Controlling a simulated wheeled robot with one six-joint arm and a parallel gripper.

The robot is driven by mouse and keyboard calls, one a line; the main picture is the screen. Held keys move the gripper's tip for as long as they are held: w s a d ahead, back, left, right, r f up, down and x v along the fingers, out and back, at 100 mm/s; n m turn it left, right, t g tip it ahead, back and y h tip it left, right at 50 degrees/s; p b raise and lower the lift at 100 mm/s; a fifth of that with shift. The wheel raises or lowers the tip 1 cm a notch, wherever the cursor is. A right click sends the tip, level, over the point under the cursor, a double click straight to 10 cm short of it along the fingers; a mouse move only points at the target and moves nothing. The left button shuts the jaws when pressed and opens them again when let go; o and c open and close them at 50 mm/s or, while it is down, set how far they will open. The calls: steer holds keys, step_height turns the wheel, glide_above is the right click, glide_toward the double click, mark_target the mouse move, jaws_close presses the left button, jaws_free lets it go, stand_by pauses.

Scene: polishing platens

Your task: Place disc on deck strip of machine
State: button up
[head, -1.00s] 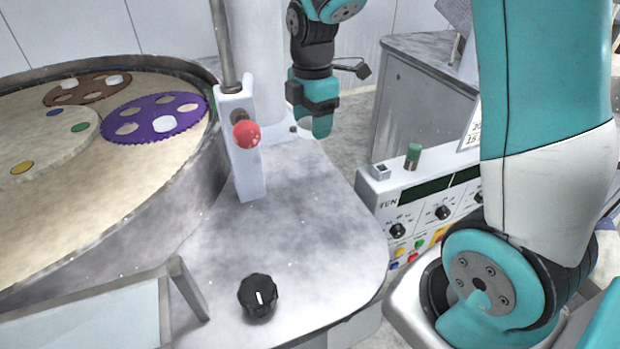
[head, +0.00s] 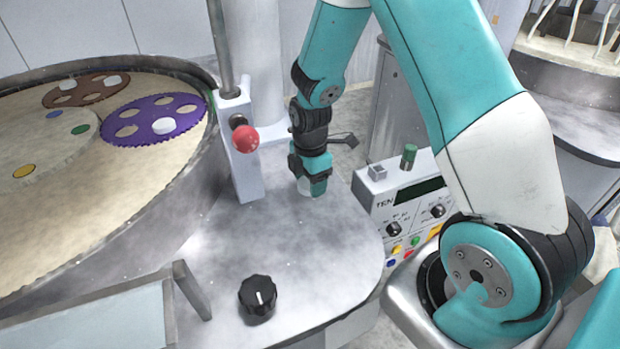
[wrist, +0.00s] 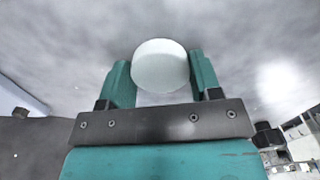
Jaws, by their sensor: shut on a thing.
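A pale white disc (wrist: 160,66) sits between the two teal fingers of my gripper (wrist: 160,82) in the wrist view. My gripper is shut on it. In the head view my gripper (head: 312,190) points down at the far right part of the grey deck strip (head: 290,235), to the right of the post with the red ball. A sliver of the disc (head: 306,193) shows at the fingertips, low over the deck or touching it; I cannot tell which.
A red ball knob (head: 244,139) on a white post stands left of my gripper. A black dial (head: 258,296) is at the deck's front. The round platen (head: 60,205) with a purple carrier (head: 155,118) lies left. A control panel (head: 405,190) stands right. The middle deck is clear.

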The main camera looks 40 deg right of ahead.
steer(key=shift+f, duration=0.1)
steer(key=o, duration=1)
step_height(320, 180, up, 12)
steer(key=b, duration=0.2)
steer(key=s+a+r+m+y, duration=0.1)
steer(key=s+a+r+m, duration=0.2)
steer(key=s+a, duration=0.2)
steer(key=s+a+r+m+y, duration=0.1)
steer(key=s+a+r+m, duration=0.2)
steer(key=s+a, duration=0.3)
steer(key=s+a+r+m+y, duration=0.2)
steer(key=s+a, duration=0.4)
steer(key=s, duration=0.4)
steer(key=shift+s+r+m, duration=0.25)
steer(key=shift+r+m, duration=0.4)
steer(key=shift+m, duration=0.65)
